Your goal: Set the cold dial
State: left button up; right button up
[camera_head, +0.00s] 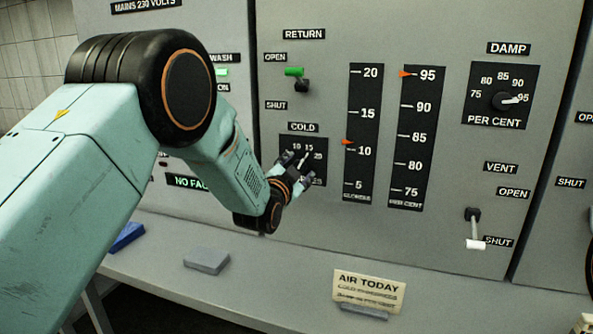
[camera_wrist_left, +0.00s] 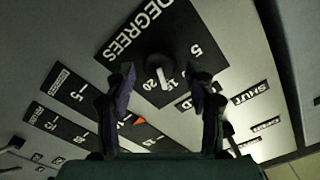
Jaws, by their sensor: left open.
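The cold dial (camera_head: 317,178) is a black plate with a knob and white pointer, under the COLD label (camera_head: 303,127). In the left wrist view the dial's knob (camera_wrist_left: 158,68) is round and dark, and its white pointer lies between the 15 and 20 marks. My left gripper (camera_head: 298,170) is open in front of the dial and hides part of it. In the left wrist view its fingers (camera_wrist_left: 163,92) stand apart on either side of the knob, with a visible gap to each side. Contact with the panel cannot be told. My right gripper is not in view.
A degrees gauge (camera_head: 363,100) has its red marker just above 10; the per cent gauge (camera_head: 417,120) reads about 95. The damp dial (camera_head: 502,100), green return lever (camera_head: 294,72) and white vent lever (camera_head: 475,244) are nearby. A card (camera_head: 368,290) and grey block (camera_head: 206,260) are on the ledge.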

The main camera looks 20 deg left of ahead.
pick_arm(q)
jog(key=s, duration=1.2)
jog(key=shift+a, duration=0.2)
jog(key=shift+w, duration=0.1)
